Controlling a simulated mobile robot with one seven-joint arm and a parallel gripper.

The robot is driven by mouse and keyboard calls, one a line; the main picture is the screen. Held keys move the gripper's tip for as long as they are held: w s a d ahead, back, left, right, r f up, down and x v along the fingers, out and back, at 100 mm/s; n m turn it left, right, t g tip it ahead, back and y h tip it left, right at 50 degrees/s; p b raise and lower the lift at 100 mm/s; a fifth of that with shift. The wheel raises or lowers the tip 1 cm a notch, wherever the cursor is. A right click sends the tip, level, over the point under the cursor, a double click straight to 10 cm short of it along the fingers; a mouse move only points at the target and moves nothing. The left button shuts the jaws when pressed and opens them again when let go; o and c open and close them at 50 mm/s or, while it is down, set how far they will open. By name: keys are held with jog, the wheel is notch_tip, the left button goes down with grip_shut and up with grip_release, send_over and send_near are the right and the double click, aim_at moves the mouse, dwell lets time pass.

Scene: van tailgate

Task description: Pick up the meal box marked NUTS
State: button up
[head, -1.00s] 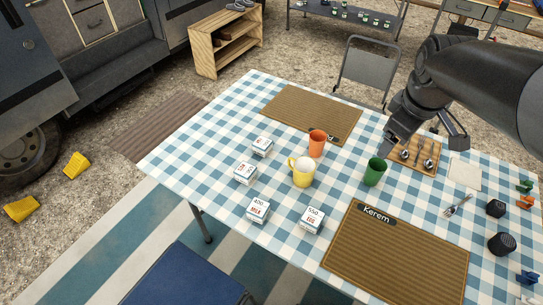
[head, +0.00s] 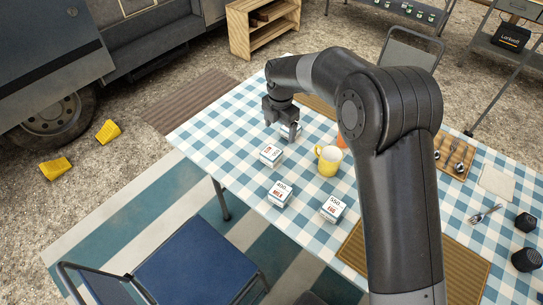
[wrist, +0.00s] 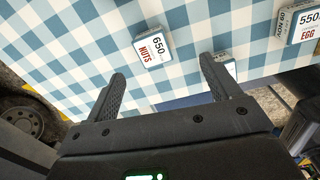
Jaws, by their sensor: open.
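The meal box marked NUTS (wrist: 152,48) is a small white box with a blue edge and "650" on its lid. In the wrist view it lies on the checked cloth, ahead of my fingertips and apart from them. My gripper (wrist: 162,68) is open and empty, with the box in line with the gap. In the head view my gripper (head: 280,130) hangs over the far-left part of the table, above a partly hidden white box (head: 291,130) whose label I cannot read.
The EGG box (head: 333,208) and MILK box (head: 280,194) stand near the front edge. Another white box (head: 271,155) is close to my gripper. A yellow mug (head: 328,161) stands to the right. A blue chair (head: 190,262) is in front of the table (head: 222,150).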

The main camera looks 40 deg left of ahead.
aim_at(271, 152)
jog(key=a+f, duration=0.1)
jog(key=s+a+f+n, duration=0.1)
jog(key=f, duration=0.1)
jog(key=shift+s, duration=0.2)
notch_tip(271, 152, down, 10)
jog(key=shift+f, duration=0.1)
jog(key=shift+c, duration=0.3)
jog(key=c, duration=1.1)
